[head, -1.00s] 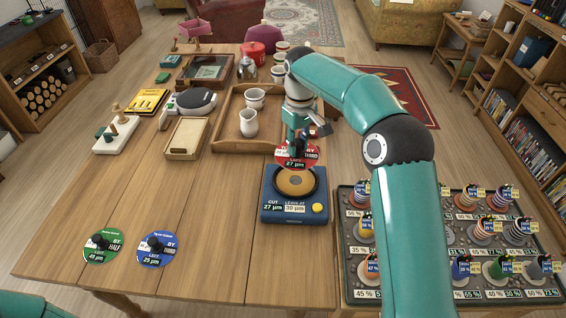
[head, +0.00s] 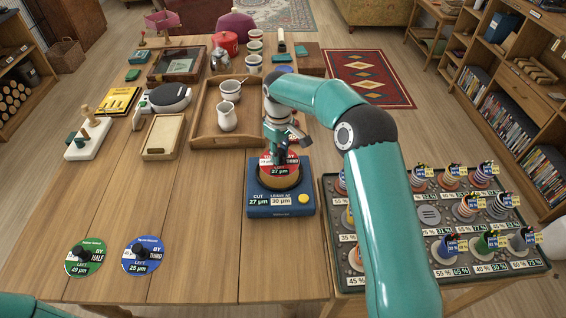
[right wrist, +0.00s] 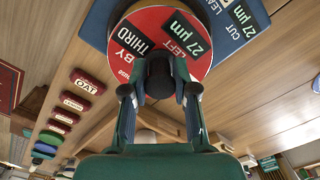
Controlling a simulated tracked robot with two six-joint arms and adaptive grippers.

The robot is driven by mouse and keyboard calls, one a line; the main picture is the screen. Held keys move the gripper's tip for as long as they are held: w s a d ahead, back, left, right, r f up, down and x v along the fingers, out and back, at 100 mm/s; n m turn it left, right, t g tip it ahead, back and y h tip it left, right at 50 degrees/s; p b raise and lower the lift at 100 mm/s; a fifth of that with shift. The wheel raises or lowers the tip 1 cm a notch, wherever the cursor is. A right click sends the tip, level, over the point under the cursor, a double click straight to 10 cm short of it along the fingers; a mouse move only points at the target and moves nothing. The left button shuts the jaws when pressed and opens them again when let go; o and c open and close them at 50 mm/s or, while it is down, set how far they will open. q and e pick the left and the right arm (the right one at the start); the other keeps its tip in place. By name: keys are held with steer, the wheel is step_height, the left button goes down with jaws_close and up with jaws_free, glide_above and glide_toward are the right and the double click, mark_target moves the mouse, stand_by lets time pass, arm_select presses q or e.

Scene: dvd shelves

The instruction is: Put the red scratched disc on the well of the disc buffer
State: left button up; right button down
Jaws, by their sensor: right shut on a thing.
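The red disc (head: 291,168) is labelled "BY THIRD" and "LEFT 27 µm", and has a dark knob. It is over the tan well (head: 280,183) of the blue disc buffer (head: 262,210), whose panel reads "CUT 27 µm" and "LEAVE AT 30 µm". My right gripper (head: 279,156) points down, shut on the knob. In the right wrist view, the red disc (right wrist: 140,22) covers most of the well, with the gripper (right wrist: 159,88) around the knob. I cannot tell if disc and well touch. My left gripper is out of view.
A green disc (head: 86,268) and a blue disc (head: 141,268) lie at the front left. A wooden tray (head: 205,128) with white jugs stands behind the buffer. A dark rack (head: 455,275) with several disc stacks is at right. The front middle table is clear.

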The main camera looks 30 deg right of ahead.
mark_target(280, 165)
steer(key=shift+f, duration=2.45)
steer(key=c, duration=1.4)
jaws_free()
steer(key=shift+f, duration=0.1)
steer(key=o, duration=0.5)
